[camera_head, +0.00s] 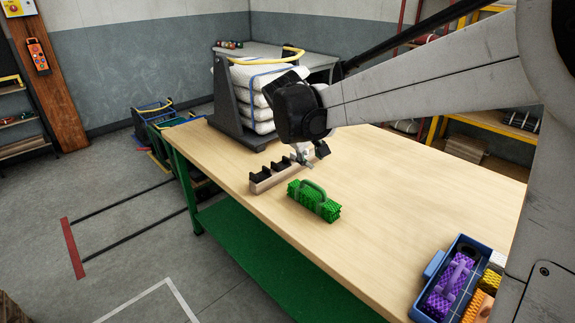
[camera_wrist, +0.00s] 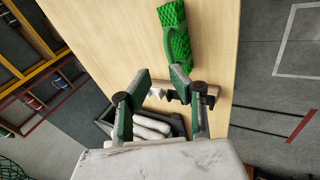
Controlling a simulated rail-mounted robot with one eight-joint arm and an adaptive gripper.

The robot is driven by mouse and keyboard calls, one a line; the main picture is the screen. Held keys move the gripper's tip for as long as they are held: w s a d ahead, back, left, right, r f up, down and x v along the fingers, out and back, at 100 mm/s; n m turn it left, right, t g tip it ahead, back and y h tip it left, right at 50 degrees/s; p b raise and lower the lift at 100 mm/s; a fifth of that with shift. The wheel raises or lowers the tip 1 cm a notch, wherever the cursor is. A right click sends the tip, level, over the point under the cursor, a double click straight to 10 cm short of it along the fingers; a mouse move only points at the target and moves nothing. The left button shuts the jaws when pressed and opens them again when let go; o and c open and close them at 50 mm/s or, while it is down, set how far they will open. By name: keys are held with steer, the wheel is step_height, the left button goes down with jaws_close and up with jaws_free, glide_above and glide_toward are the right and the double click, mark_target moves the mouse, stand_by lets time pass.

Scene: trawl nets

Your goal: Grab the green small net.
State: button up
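The green small net (camera_head: 317,206) lies on the wooden table as a bundled mesh roll with a green loop handle on top. It also shows at the top of the wrist view (camera_wrist: 175,32). My gripper (camera_head: 303,157) is above the table, just behind and slightly left of the net. In the wrist view my gripper (camera_wrist: 160,74) has its two green-padded fingers apart with nothing held between them. The right finger overlaps the near end of the net in that view; I cannot tell if they touch.
A wooden rack with dark holders (camera_head: 265,184) stands right behind the net, close to my gripper. A blue crate (camera_head: 433,269) with purple, yellow and orange nets is at front right. A stand with stacked white sacks (camera_head: 262,97) is at the back. The table between net and crate is clear.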

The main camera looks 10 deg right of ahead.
steer(key=n+h+b, duration=0.1)
steer(key=b, duration=0.1)
glide_toward(312, 185)
steer(key=b+x, duration=0.1)
steer(key=x, duration=0.9)
steer(key=shift+w+d+f, duration=0.2)
steer(key=shift+f, duration=0.1)
jaws_close()
